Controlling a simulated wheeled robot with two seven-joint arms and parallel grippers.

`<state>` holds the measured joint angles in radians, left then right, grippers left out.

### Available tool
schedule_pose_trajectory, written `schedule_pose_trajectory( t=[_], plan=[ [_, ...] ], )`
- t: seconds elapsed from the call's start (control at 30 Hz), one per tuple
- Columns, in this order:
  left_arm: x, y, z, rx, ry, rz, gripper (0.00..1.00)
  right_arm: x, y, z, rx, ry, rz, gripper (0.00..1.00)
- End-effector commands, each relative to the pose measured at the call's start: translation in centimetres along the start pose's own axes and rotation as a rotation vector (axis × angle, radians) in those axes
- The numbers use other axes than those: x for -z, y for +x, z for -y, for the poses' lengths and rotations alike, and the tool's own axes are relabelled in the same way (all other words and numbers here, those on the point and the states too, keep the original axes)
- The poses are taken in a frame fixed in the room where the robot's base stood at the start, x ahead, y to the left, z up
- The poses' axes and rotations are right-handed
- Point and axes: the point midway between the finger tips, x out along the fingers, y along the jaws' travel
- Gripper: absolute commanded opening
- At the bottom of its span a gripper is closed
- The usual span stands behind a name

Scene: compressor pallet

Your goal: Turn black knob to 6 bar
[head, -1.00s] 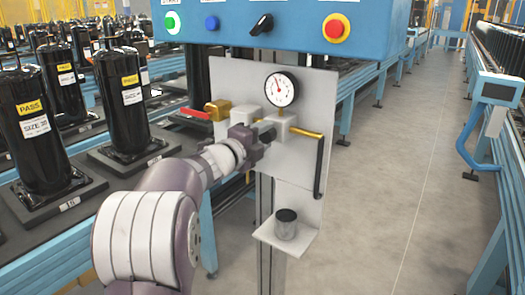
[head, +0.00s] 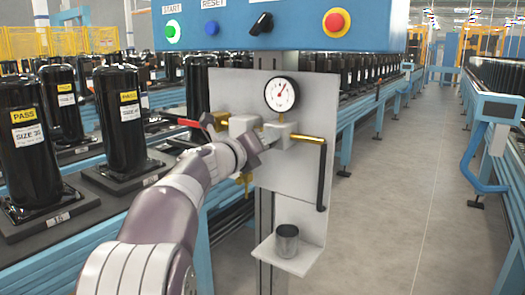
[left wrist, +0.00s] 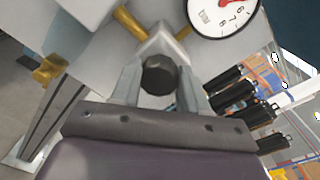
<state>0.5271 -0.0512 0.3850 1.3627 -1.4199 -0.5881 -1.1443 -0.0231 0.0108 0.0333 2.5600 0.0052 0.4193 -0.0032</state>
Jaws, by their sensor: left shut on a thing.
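The black knob (left wrist: 159,75) shows in the left wrist view, on the grey regulator block (left wrist: 165,44). My left gripper (left wrist: 159,82) has a finger on each side of it and is shut on it. In the head view my left gripper (head: 262,142) is at the regulator, and the knob is hidden behind it. The round white pressure gauge (head: 281,94) sits above the regulator; its red needle points up and to the right. Part of the gauge (left wrist: 224,14) also shows in the left wrist view, but I cannot read the exact value. My right gripper is not in view.
A blue control box (head: 290,30) with buttons and a black selector hangs above the grey panel (head: 235,85). A red-handled valve (head: 200,123) is left of the regulator. A dark cup (head: 287,240) stands on the shelf below. Black compressors (head: 125,115) line the left conveyor.

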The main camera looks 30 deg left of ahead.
Motion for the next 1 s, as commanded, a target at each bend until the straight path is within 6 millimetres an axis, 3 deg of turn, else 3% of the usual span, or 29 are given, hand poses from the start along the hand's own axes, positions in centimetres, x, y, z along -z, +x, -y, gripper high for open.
schedule_pose_trajectory(
  t=[0.37,0.87,0.9,0.97,1.0],
  plan=[
    [0.14,0.03,-0.08,-0.002,0.135,0.003,0.14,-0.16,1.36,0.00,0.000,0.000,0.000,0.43],
    [0.03,0.02,0.01,-0.001,0.152,0.004,0.14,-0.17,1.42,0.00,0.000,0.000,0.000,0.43],
    [0.02,0.02,0.01,-0.001,0.152,0.004,0.47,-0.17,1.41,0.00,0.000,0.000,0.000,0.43],
    [0.02,0.01,0.01,-0.001,0.152,0.004,0.67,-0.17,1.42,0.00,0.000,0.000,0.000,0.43],
    [0.02,0.01,0.02,-0.001,0.152,0.005,0.69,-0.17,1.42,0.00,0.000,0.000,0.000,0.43]
  ],
)
